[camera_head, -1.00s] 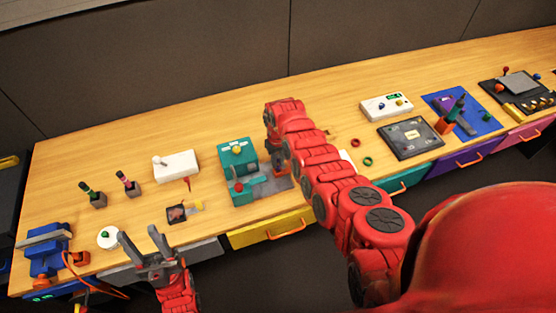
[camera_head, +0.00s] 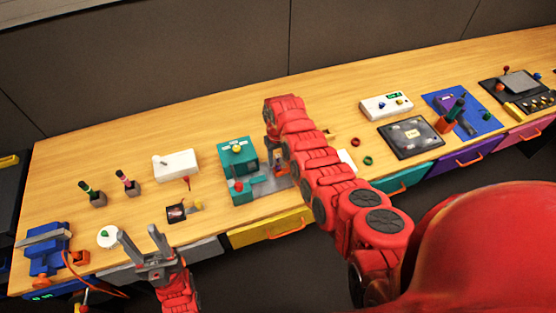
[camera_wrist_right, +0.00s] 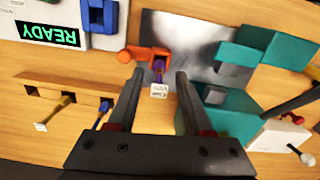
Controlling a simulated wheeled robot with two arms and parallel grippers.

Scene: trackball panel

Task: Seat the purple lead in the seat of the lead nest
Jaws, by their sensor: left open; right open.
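The purple lead (camera_wrist_right: 159,70) shows in the right wrist view as a short purple piece with a white tag at its near end. It is at an orange holder (camera_wrist_right: 136,53), and I cannot tell how it sits there. My right gripper (camera_wrist_right: 160,76) is open, with its fingers on either side of the lead in the picture; I cannot tell the depth gap. My left gripper (camera_head: 144,241) is open and empty at the table's front left edge. I cannot make out the lead nest with certainty.
In the right wrist view, a wooden strip (camera_wrist_right: 60,88) holds yellow and blue tagged leads at left, below a READY display (camera_wrist_right: 48,32). A teal fixture (camera_wrist_right: 250,103) with a grey plate (camera_wrist_right: 205,38) stands close right. The back of the wooden table (camera_head: 215,118) is clear.

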